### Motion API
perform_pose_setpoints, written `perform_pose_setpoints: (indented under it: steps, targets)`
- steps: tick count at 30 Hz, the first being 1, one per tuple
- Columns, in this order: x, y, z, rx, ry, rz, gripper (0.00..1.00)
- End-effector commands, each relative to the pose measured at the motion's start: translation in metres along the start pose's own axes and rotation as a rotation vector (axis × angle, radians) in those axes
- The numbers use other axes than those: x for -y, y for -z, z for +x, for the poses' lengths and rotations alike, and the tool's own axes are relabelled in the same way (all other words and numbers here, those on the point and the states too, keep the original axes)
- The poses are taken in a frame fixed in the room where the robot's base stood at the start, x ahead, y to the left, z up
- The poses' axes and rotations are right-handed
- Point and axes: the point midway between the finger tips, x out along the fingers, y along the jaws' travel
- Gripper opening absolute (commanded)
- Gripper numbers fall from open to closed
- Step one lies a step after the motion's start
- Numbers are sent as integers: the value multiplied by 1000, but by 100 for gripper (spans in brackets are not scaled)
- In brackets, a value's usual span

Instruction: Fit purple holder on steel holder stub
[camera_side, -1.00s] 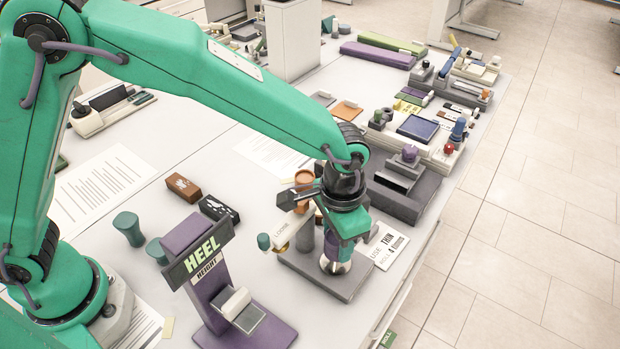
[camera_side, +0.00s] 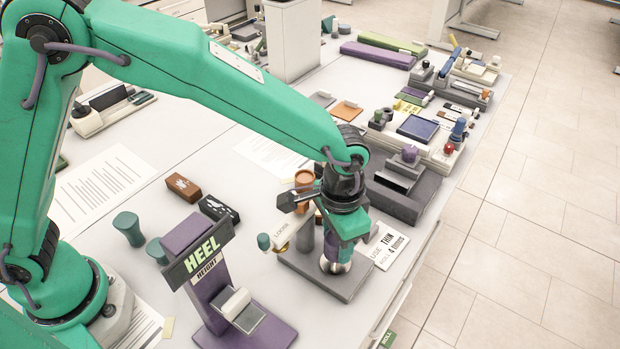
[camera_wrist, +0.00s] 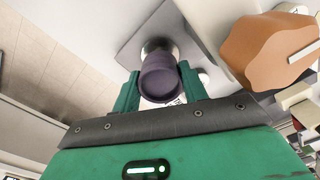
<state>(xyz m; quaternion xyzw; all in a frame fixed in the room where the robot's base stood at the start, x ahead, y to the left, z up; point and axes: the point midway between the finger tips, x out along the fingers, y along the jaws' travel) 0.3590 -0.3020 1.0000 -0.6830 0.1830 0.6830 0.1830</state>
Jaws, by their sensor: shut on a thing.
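The purple holder (camera_wrist: 160,80) is between the two green fingers of my gripper (camera_wrist: 159,88) in the wrist view. It also shows as a small purple patch (camera_side: 331,243) in the side view. My gripper (camera_side: 339,250) is shut on it and points down over the grey base plate (camera_side: 300,266). The shiny steel stub (camera_wrist: 157,45) shows just past the far end of the holder, in line with it. In the side view the steel (camera_side: 335,267) shows right below the fingers. I cannot tell how far the holder sits over the stub.
A cream lever with a teal knob (camera_side: 264,241) and a grey post (camera_side: 305,237) stand close left of my gripper. A purple heel height stand (camera_side: 206,293) is in front. A printed card (camera_side: 386,247) lies right, near the table edge. An orange block (camera_wrist: 262,50) is near in the wrist view.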

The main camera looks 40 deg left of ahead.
Motion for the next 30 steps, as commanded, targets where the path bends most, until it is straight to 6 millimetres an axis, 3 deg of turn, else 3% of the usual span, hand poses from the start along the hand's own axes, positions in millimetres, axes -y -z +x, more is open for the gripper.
perform_pose_setpoints:
  steps: [30]
  targets:
    - [0,0,5,0,0,0,17]
